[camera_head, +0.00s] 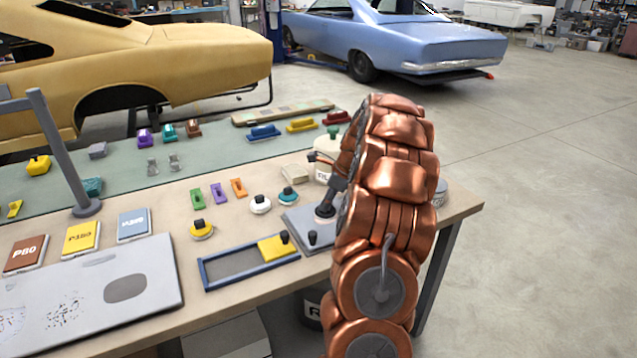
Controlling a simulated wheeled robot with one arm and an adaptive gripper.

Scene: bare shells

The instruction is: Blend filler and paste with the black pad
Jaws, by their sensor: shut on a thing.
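My gripper (331,196) points down over the grey board (301,223) near the table's right end. It is shut on a dark knobbed piece, which looks like the black pad (325,211), low at the board. Whether the pad touches the board is hard to tell. A second small black knob (312,238) stands at the board's front. My copper arm covers the board's right side. Filler and paste cannot be made out as separate blobs on the board.
A blue-framed tray (225,284) with a yellow block (277,248) lies in front left. Round knobbed pads in yellow (202,230), white (260,204) and teal (288,196) stand behind it. A pale labelled can (323,172) stands behind my gripper. A grey panel (160,275) fills the left front.

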